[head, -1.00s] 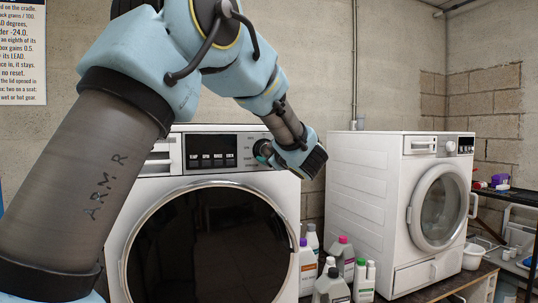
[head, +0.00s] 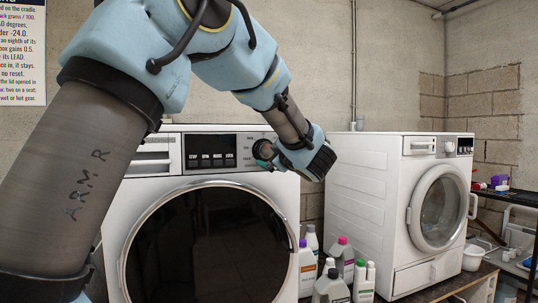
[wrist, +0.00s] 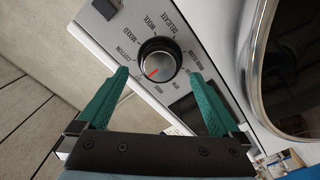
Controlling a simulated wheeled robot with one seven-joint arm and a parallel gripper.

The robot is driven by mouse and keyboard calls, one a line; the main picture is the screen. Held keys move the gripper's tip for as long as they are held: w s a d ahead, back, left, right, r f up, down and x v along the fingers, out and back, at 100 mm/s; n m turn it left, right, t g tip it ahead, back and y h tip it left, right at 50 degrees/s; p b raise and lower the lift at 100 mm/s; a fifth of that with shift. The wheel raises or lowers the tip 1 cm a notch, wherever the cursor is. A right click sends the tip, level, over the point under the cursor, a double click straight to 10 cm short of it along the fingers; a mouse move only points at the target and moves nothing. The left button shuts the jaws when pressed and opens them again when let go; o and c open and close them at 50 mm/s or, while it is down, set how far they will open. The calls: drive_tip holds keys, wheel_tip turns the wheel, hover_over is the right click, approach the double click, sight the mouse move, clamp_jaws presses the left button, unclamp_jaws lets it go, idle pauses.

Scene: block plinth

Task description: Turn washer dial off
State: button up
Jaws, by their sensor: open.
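The washer (head: 147,190) is white with a dark round door and stands at the left in the head view. Its dial (wrist: 158,62) is a dark knob with a silver face in the wrist view, with printed labels around it. A red mark on the knob points down-left in that view, below the COTTON label. My gripper (wrist: 158,73) is open, with one green finger on each side of the dial and gaps visible between fingers and knob. In the head view my gripper (head: 268,158) is at the right of the washer's panel and partly hides the dial.
A second white front-loading machine (head: 365,190) stands to the right. Several bottles (head: 333,285) stand between the two machines. A dark shelf (head: 510,196) with small items is at the far right. The washer's display (head: 210,151) is left of the dial.

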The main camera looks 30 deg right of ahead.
drive_tip(key=s+a+b, duration=0.1)
drive_tip(key=s, duration=0.6)
drive_tip(key=shift+s, duration=0.35)
